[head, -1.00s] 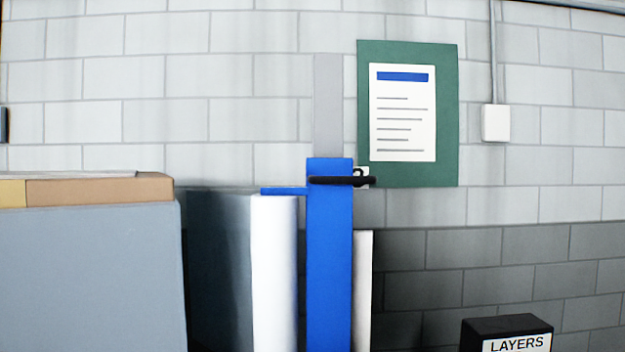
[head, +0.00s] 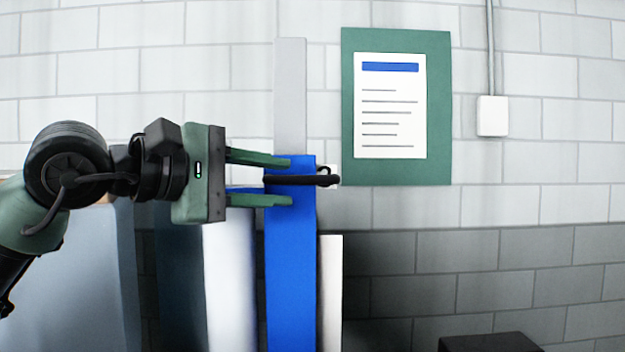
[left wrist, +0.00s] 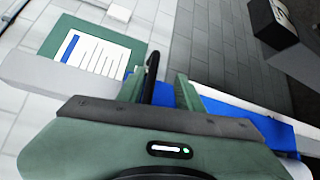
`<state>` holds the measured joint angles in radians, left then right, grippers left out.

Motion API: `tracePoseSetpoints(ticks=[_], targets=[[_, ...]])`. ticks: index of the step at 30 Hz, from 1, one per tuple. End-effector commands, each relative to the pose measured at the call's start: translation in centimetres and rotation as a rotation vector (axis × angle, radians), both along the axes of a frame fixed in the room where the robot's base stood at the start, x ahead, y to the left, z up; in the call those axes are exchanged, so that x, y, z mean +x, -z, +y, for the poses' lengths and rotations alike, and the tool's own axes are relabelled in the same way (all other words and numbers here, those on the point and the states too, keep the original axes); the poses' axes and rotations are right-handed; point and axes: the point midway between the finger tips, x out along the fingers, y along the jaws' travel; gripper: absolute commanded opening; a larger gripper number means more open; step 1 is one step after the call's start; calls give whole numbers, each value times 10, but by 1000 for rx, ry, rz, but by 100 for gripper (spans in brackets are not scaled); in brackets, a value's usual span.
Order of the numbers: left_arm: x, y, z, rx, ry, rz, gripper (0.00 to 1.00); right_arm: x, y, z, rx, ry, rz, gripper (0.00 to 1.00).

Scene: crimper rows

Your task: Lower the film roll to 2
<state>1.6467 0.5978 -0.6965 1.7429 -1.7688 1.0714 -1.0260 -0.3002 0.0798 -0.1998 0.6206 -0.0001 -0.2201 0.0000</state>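A white upright roll (head: 230,275), which looks like the film roll, stands left of a blue upright carriage (head: 290,265) on a grey post (head: 290,95). A blue arm joins the carriage above the roll. A black handle (head: 315,180) sticks out across the carriage's upper part. My left gripper (head: 290,181) is open, with one finger above and one below the handle and gaps showing. In the left wrist view the handle (left wrist: 151,78) stands between the fingers, nearer the left one. No number 2 is readable. My right gripper is not in view.
A green board with a white sheet (head: 396,105) hangs on the block wall right of the post. A white wall box (head: 491,116) is further right. A white panel (head: 331,290) stands beside the carriage. A black box (head: 490,343) shows at the bottom edge.

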Motion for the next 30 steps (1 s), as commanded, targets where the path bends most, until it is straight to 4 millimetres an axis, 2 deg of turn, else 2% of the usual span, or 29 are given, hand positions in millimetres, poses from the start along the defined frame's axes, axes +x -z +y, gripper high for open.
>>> tracePoseSetpoints(ticks=[2, 5, 18, 30], targets=[[4, -8, 12, 50, -52, -30, 36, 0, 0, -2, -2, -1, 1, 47], [9, -10, 13, 73, -73, -39, 36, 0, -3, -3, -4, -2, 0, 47], [52, -2, -32, 68, -69, -35, 36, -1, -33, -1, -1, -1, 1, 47], [59, 2, -39, 68, -70, -37, 36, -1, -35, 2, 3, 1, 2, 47]])
